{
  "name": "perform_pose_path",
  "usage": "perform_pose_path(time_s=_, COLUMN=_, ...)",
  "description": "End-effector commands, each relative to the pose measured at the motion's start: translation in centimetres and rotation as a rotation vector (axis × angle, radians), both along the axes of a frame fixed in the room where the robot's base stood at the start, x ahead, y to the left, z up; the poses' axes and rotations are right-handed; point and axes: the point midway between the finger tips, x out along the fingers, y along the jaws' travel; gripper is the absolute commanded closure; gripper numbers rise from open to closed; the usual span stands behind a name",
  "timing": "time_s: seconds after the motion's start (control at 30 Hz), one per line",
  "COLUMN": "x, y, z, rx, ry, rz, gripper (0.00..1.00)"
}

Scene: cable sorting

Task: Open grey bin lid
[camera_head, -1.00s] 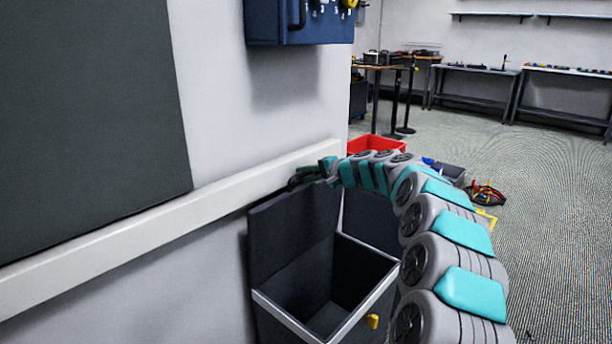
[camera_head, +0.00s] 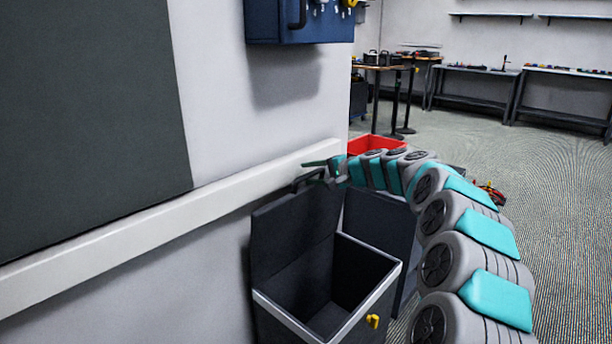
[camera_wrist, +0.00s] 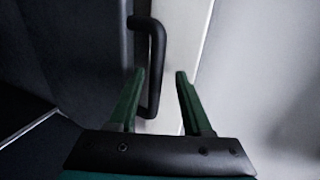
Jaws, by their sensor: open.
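The grey bin (camera_head: 330,300) stands against the wall in the head view, with a light rim and a yellow latch (camera_head: 373,321) on its front. Its lid (camera_head: 292,238) is raised and stands upright near the wall, and the bin's dark inside shows. My gripper (camera_head: 311,171) is at the top edge of the lid. In the wrist view my gripper (camera_wrist: 160,75) is open, its green fingers spread. The lid's black handle (camera_wrist: 157,65) shows between the fingers, nearer the left one; I cannot tell whether they touch.
A white rail (camera_head: 120,224) runs along the wall right behind the lid. A blue cabinet (camera_head: 297,22) hangs above. A red bin (camera_head: 375,144) and another dark bin (camera_head: 375,222) stand beyond. Open floor (camera_head: 560,200) lies to the right.

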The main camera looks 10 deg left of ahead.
Motion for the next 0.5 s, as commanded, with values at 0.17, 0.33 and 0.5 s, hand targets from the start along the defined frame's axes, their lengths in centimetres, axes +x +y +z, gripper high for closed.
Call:
perform_pose_path(time_s=0.17, x=-1.4, y=-2.1, z=1.0, rx=0.002, ry=-0.003, rz=-0.003, gripper=0.51)
perform_pose_path(time_s=0.33, x=-2.4, y=-3.4, z=1.7, rx=0.003, ry=-0.004, rz=-0.002, gripper=0.51)
perform_pose_path(time_s=0.5, x=-2.7, y=-3.8, z=1.8, rx=0.002, ry=-0.003, rz=-0.001, gripper=0.51)
